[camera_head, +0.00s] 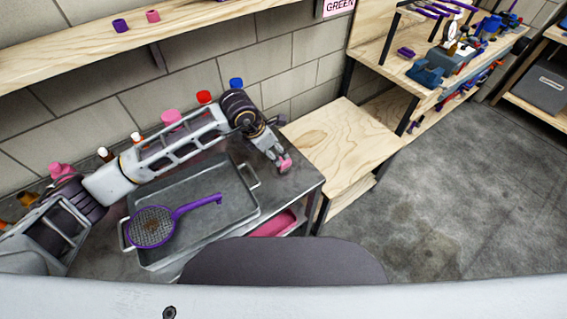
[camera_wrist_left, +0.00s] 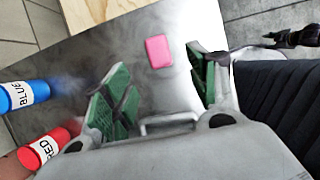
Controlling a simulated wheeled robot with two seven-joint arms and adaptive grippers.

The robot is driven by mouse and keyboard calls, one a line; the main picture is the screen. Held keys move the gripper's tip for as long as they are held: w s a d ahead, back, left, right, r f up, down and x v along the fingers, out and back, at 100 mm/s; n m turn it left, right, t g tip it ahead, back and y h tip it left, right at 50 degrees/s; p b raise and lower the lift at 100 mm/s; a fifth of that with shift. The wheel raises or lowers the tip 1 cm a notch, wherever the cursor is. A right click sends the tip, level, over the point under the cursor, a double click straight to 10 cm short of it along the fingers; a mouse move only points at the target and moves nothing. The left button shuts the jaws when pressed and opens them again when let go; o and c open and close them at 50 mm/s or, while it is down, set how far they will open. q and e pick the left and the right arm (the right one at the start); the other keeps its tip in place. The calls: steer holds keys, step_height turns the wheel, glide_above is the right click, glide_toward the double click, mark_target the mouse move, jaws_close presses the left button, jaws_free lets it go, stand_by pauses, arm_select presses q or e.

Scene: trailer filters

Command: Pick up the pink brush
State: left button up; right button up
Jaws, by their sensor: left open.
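A small pink block (camera_wrist_left: 159,52), which I take to be the pink brush, lies on the grey metal table near its corner. It shows as a pink patch beside my left gripper in the head view (camera_head: 286,163), partly hidden by the fingers. My left gripper (camera_head: 277,157) points down over the table's right end. In the left wrist view, its green-padded fingers (camera_wrist_left: 160,98) are spread apart and empty. The pink block lies beyond the fingertips, in line with the gap between them. My right gripper is not in view.
A grey tray (camera_head: 240,203) holds a purple strainer (camera_head: 153,226). A wooden surface (camera_head: 335,140) adjoins the table at right.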

mark_target(283, 160)
arm_select(q)
steer(key=x, duration=0.3)
steer(key=shift+f, duration=0.15)
steer(key=shift+w+d+f, duration=0.15)
steer(key=shift+d+f, duration=0.1)
steer(key=shift+f, duration=0.25)
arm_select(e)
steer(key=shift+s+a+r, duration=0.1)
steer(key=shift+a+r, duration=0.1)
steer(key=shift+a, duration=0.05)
arm_select(q)
steer(key=shift+f, duration=0.1)
steer(key=shift+p+x, duration=0.5)
steer(key=shift+x, duration=0.45)
steer(key=shift+w+d+f, duration=0.4)
steer(key=shift+f, duration=0.3)
steer(key=shift+w+d+f, duration=0.15)
steer(key=shift+d+f, duration=0.05)
steer(key=shift+f, duration=0.5)
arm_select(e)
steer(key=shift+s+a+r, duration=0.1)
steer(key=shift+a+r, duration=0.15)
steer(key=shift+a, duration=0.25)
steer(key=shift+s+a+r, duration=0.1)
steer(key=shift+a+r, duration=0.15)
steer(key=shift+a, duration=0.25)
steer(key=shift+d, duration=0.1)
